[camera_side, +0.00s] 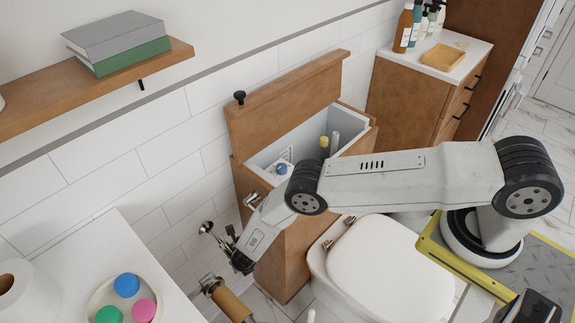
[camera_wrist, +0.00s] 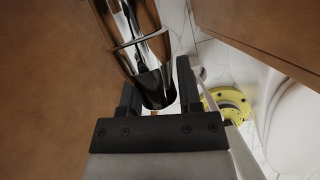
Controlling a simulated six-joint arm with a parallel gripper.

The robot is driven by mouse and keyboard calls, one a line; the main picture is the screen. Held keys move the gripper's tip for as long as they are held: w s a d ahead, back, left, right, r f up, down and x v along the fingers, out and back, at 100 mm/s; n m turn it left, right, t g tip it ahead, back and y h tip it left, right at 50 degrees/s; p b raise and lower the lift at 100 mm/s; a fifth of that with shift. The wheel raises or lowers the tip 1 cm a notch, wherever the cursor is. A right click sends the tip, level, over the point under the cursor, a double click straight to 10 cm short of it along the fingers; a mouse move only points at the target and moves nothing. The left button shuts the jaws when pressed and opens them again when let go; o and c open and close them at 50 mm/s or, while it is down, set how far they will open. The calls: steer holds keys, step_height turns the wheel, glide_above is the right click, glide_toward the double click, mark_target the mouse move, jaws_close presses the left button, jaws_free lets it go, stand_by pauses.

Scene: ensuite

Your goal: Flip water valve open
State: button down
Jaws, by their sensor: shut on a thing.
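A shiny chrome fitting (camera_side: 207,228), which looks like the water valve, is at the left side of the wooden toilet cabinet. My gripper (camera_side: 234,247) is beside it, low at the cabinet's left, with the wrist angled down. In the wrist view, a chrome cylinder (camera_wrist: 150,65) with dark reflections lies between the two black fingers of my gripper (camera_wrist: 158,88). The gripper is shut on this chrome piece. The valve's inner end and the exact finger contact are hidden. I cannot tell the valve's position.
The wooden cabinet (camera_side: 300,250) has its lid up, with an open tank (camera_side: 313,128) inside. The white toilet (camera_side: 378,270) stands right of my gripper. A brown paper roll (camera_side: 230,302) on a holder is just below. A white counter (camera_side: 95,260) is at the left.

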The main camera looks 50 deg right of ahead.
steer(key=shift+a, duration=0.1)
steer(key=shift+d+r+n+h, duration=0.1)
steer(key=shift+n+h, duration=0.05)
steer(key=shift+h, duration=0.5)
steer(key=shift+d+n+h, duration=0.1)
steer(key=shift+n+h, duration=0.05)
steer(key=shift+h, duration=0.5)
steer(key=c, duration=0.6)
jaws_free()
steer(key=shift+w, duration=0.1)
steer(key=shift+c, duration=0.2)
steer(key=shift+d, duration=0.1)
steer(key=shift+r, duration=0.2)
steer(key=shift+v, duration=3.75)
